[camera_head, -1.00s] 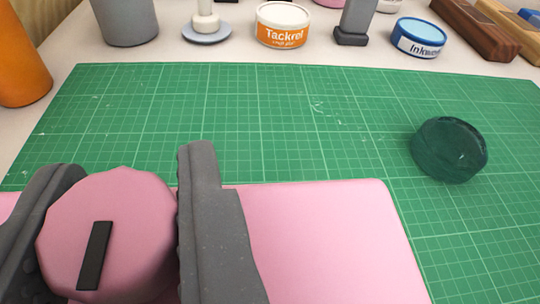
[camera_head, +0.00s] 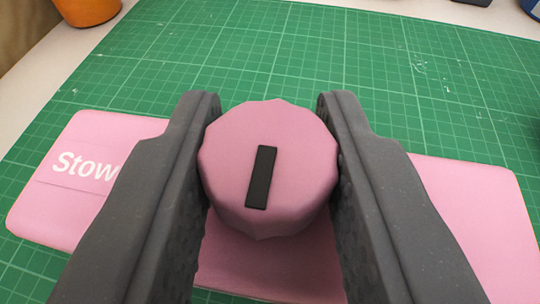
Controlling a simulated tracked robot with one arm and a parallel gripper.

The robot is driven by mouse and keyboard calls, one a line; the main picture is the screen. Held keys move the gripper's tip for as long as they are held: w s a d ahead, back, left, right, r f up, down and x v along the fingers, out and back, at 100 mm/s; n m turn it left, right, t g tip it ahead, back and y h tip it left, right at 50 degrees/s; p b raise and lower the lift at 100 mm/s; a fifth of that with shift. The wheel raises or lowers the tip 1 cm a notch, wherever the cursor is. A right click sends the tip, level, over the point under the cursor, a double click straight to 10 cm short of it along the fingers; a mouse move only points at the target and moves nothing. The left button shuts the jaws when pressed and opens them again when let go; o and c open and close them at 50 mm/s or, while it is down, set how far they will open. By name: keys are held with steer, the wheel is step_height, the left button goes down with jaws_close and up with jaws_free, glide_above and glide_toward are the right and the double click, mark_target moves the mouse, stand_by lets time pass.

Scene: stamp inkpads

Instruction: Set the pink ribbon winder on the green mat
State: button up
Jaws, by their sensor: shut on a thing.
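The pink ribbon winder (camera_head: 225,180), a many-sided pink body with a short black bar on its top, is in the middle of the view. My gripper (camera_head: 268,115) is shut on it, with one dark grey finger against its left side and one against its right. Below it a flat pink slab (camera_head: 480,205) with white lettering "Stow" lies over the green mat (camera_head: 270,55). The fingers hide part of the slab. I cannot tell whether the winder touches the slab. The gridded mat shows behind the slab and at its left.
An orange object (camera_head: 90,10) stands at the top left beyond the mat. A blue object (camera_head: 532,10) is cut off at the top right. The mat behind the slab is largely clear.

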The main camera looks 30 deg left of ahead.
steer(key=o, duration=1)
steer(key=shift+r, duration=0.1)
steer(key=p+v, duration=0.2)
steer(key=v, duration=1)
steer(key=shift+d, duration=0.1)
